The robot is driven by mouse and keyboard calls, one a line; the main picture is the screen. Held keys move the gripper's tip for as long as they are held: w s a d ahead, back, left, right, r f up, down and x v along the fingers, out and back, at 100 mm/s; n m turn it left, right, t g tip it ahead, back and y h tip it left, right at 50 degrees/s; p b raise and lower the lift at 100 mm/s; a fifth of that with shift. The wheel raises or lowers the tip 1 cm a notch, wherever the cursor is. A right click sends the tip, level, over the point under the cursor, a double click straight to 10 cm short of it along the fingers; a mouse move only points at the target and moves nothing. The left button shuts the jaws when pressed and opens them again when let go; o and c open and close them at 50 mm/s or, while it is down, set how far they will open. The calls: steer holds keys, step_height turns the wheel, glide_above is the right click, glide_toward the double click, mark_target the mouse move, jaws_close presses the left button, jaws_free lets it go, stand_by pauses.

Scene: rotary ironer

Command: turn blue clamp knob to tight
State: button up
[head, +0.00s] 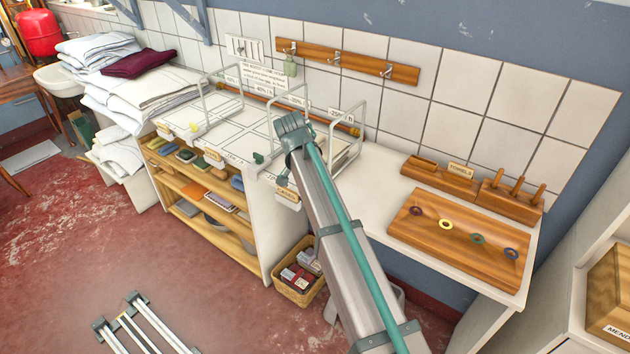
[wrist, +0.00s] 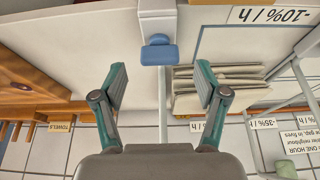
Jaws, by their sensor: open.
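The blue clamp knob (wrist: 157,51) shows in the wrist view at the top middle, on the end of a white bracket (wrist: 157,15). My gripper (wrist: 160,78) is open and empty. Its two teal fingers stand apart, left and right of the knob's line, and the knob lies just beyond the fingertips, not between them. I see no contact. In the head view my arm reaches over the worktop's front right corner and hides the blue knob.
A stack of pale folded cloths (wrist: 215,90) lies close to the right finger. In the head view, wire frames (head: 345,135) stand on the marked white worktop (head: 225,135). A wooden tray (head: 460,262) with coloured rings lies to the right; a basket (head: 298,285) stands below.

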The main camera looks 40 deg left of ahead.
steer(key=v, duration=0.9)
